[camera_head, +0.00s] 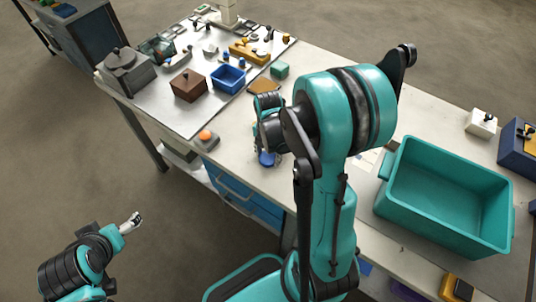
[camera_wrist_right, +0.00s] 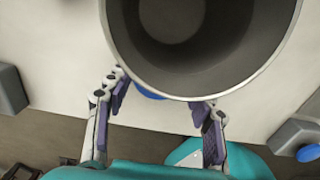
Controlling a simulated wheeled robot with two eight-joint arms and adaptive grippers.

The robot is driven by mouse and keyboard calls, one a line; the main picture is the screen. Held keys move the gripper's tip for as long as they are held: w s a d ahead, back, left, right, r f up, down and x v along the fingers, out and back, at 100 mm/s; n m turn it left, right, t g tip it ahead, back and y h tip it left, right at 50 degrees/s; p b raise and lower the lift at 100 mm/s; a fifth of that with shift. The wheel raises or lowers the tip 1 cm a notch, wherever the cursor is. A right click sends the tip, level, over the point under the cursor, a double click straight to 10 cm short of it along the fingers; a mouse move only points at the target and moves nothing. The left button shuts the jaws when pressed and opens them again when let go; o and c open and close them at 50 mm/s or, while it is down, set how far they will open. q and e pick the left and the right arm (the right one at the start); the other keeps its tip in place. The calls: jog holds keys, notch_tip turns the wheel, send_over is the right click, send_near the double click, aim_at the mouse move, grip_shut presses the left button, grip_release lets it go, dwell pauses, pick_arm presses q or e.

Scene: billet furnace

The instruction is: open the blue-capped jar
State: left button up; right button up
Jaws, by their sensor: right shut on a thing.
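The blue part of the jar (camera_head: 266,159) shows low at the tip of my right arm, above the bench's front edge; most of the jar is hidden. My right gripper (camera_wrist_right: 162,90) is shut on it, with a finger on each side. A strip of the blue cap (camera_wrist_right: 151,93) shows between the fingers in the right wrist view. A large round grey shape with a dark hollow (camera_wrist_right: 190,30) covers the rest of it there; I cannot tell what this is. My left gripper (camera_head: 131,222) is over the floor, away from the bench; its jaw opening is unclear.
A teal bin (camera_head: 385,210) stands on the bench at right. A blue open box (camera_head: 228,79), a brown box (camera_head: 188,86) and a grey box (camera_head: 127,70) sit on the left part. An orange button (camera_head: 206,136) is at the front edge.

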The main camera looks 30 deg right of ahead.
jog(key=o, duration=1.3)
jog(key=shift+f, duration=0.1)
